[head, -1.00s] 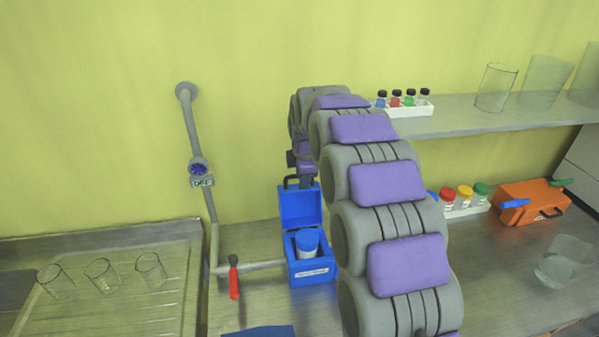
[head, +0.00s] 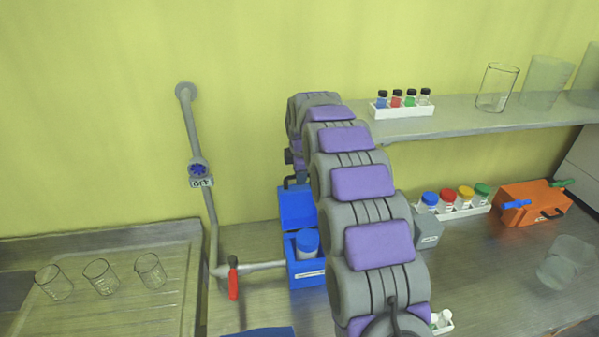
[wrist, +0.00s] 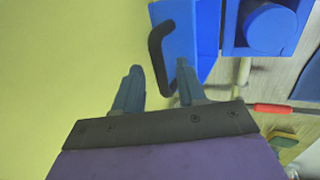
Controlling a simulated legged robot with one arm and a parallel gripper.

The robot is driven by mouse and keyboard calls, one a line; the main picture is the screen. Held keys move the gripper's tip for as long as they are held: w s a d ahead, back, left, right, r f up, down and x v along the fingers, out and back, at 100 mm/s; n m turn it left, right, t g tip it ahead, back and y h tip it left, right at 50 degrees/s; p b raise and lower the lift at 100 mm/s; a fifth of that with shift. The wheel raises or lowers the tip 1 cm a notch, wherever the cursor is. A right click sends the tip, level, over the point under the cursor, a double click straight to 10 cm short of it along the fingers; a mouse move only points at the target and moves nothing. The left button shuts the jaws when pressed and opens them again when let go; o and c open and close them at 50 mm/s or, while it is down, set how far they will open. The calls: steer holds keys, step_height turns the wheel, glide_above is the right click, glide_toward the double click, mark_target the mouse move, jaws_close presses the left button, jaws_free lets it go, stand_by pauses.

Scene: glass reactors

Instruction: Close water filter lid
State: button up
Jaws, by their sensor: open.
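The water filter is a blue box (head: 306,273) on the counter, joined to a pipe. Its blue lid (head: 296,207) stands raised at the back, with a black handle on its upper edge. A canister with a blue cap (head: 307,243) sits inside the box. In the wrist view the lid (wrist: 206,30) is at the top, and its black handle (wrist: 157,56) lies between the fingertips of my gripper (wrist: 158,80). The fingers are open, and I cannot tell whether either touches the handle.
A pipe with a red-handled valve (head: 233,280) runs into the box from the left. A sink drainer with several glasses (head: 101,275) is at far left. Capped jars (head: 447,202) and an orange case (head: 533,203) stand on the right. A shelf (head: 455,119) holds vials and beakers.

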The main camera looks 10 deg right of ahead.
steer(key=shift+d, duration=0.1)
steer(key=shift+c, duration=0.2)
steer(key=shift+d, duration=0.2)
steer(key=c, duration=0.3)
jaws_close()
